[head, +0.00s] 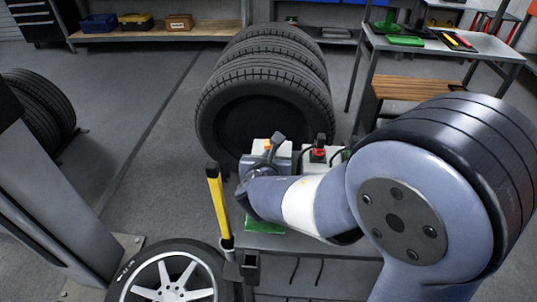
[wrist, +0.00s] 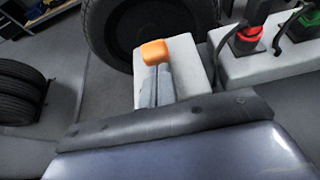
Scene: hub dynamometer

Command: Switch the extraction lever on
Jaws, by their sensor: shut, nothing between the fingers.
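The lever with an orange end (wrist: 154,52) stands at a pale box (wrist: 188,62) in the wrist view. The orange also shows small in the head view (head: 267,146), partly hidden by my arm. My gripper (wrist: 156,70) is shut and empty, its two grey fingers side by side. The fingertips are right at the near side of the orange end in the picture; I cannot tell whether they touch it. The lever's lower part and pivot are hidden behind the fingers.
A red connector (wrist: 247,38) and a green one (wrist: 302,25) with dark cables sit right of the box. Large tyres (head: 265,100) stand behind. A yellow-and-black upright handle (head: 217,200) is left of my arm. Open floor (head: 140,120) lies left of the tyres.

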